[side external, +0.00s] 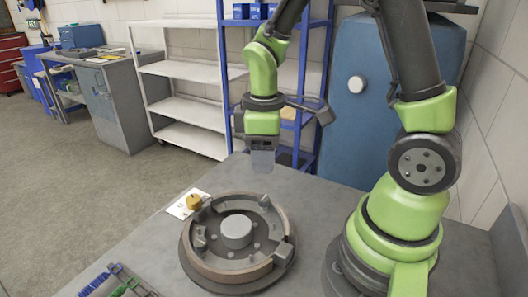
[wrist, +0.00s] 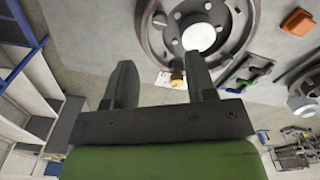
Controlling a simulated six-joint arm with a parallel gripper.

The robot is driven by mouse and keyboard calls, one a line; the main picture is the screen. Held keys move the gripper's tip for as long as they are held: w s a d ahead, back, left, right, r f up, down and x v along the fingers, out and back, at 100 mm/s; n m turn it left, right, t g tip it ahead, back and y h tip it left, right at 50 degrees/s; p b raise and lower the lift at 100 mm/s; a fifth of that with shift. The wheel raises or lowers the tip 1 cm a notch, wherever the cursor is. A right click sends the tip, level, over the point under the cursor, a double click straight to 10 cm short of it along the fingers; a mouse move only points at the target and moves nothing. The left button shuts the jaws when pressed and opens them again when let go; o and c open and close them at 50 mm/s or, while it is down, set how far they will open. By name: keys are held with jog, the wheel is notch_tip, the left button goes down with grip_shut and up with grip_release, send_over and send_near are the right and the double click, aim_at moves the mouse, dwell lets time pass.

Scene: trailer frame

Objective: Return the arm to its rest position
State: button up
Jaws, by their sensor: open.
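My gripper (side external: 263,162) hangs from the green and dark arm, pointing down above the back of the grey table (side external: 330,200). It is apart from everything on the table. In the wrist view its two fingers (wrist: 160,72) stand apart with nothing held between them. The arm is raised and bent, with its base at the right of the table.
A round metal drum with a raised rim (side external: 236,276) stands on the table in front of my gripper. A yellow knob (side external: 194,202) is on a white card beside it. Coloured-handled tools (side external: 118,282) lie at the front. Blue shelving (side external: 314,90) stands behind.

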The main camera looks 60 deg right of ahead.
jog(key=s+a+r+m+t+y, duration=0.1)
jog(key=s+a+r+m+t, duration=0.1)
jog(key=r, duration=0.5)
jog(key=s+a+r+m+t+y, duration=0.1)
jog(key=s+a+r+m+t, duration=0.2)
jog(key=s+r+m+t, duration=0.2)
notch_tip(320, 180, up, 3)
jog(key=shift+s+f+m, duration=0.1)
jog(key=shift+s+m, duration=1)
jog(key=shift+m, duration=0.1)
